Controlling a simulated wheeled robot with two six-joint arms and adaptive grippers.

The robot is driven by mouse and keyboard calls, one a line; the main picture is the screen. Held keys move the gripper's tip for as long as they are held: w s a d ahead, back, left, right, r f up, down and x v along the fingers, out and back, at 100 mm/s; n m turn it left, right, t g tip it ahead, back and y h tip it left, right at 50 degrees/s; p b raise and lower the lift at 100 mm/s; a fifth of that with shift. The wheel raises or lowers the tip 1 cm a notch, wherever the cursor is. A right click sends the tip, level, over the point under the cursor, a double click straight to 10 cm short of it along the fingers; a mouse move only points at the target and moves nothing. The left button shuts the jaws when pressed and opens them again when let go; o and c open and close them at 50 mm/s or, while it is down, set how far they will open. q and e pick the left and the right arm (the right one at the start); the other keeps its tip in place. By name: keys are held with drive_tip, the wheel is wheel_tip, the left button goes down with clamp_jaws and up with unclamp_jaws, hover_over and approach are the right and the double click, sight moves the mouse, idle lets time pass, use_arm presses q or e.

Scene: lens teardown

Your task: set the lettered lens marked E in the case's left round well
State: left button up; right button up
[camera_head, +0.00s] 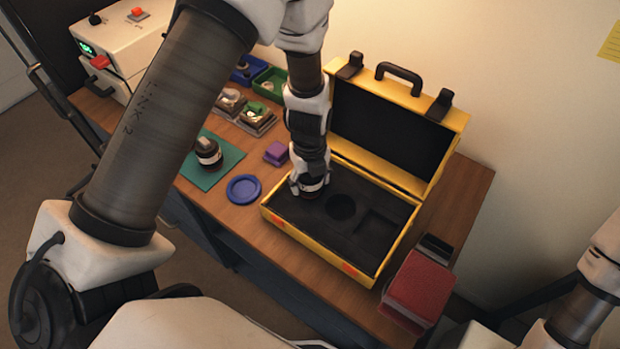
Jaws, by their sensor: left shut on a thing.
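The yellow case (331,253) stands open on the table with dark foam inside. One round well (341,207) shows near the middle of the foam, with a square recess to its right. My left gripper (310,186) points down over the left part of the foam. It is shut on a small dark lens with a pale band (312,188), at or just above the foam. The gripper and lens hide the left round well, so I cannot tell whether the lens is inside it. No letter on the lens is readable. My right gripper is out of view.
A blue round dish (244,189) and a purple block (277,153) lie left of the case. Another dark lens (208,152) stands on a teal mat (222,162). A red block (420,287) sits at the case's right. The case's raised lid (452,139) stands behind.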

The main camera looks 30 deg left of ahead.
use_arm(q)
drive_tip(key=shift+f, duration=0.35)
drive_tip(key=o, duration=1.2)
drive_tip(key=shift+o, duration=0.7)
drive_tip(key=shift+r+p, duration=2.75)
drive_tip(key=shift+r, duration=1.8)
